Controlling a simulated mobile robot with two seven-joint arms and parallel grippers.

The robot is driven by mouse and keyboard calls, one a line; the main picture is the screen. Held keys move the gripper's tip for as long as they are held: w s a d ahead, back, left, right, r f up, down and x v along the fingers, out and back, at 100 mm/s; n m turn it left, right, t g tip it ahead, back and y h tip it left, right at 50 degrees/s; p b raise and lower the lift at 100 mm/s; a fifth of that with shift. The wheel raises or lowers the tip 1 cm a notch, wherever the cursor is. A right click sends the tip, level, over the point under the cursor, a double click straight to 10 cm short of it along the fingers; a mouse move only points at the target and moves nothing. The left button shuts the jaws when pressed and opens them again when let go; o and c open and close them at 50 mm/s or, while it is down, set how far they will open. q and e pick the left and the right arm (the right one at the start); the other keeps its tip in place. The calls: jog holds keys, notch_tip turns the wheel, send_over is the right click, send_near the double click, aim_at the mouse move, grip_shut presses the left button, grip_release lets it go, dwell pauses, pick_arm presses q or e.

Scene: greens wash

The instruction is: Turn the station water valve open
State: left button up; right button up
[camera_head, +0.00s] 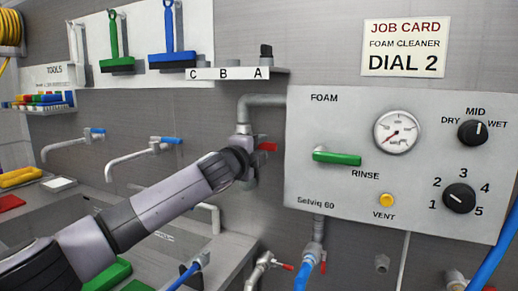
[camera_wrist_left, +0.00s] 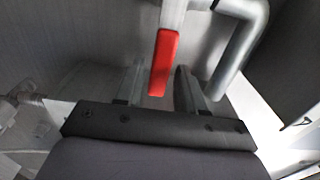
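The station water valve has a red handle (camera_head: 268,147) on the grey pipe (camera_head: 262,101) just left of the foam panel. In the head view the handle points to the right, and my left gripper (camera_head: 247,168) is right at it, partly covering the valve. In the left wrist view the red handle (camera_wrist_left: 164,63) lies between the two fingers of my left gripper (camera_wrist_left: 159,88). The fingers stand apart, with a gap visible on each side of the handle. My right gripper does not show.
The foam panel (camera_head: 340,112) carries a green rinse lever (camera_head: 337,158), a gauge (camera_head: 397,132), a yellow vent button (camera_head: 387,199) and two black knobs. Below are small red-handled valves (camera_head: 278,265) and blue hoses (camera_head: 304,272). Blue-tipped taps (camera_head: 140,155) and a sink area lie left.

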pick_arm(q)
grip_shut()
jog(key=shift+w+a+r+n, duration=0.55)
jog(key=shift+a+r+n, duration=0.75)
jog(key=shift+n, duration=1.75)
jog(key=shift+w+a+r+n, duration=0.5)
jog(key=shift+a+r+n, duration=0.85)
jog(key=shift+n, duration=1.65)
jog(key=shift+w+a+r+n, duration=0.55)
jog(key=shift+a+r+n, duration=0.75)
jog(key=shift+n, duration=1.75)
jog(key=shift+d+r, duration=0.1)
jog(key=shift+r, duration=0.05)
jog(key=shift+o, duration=1.9)
grip_release()
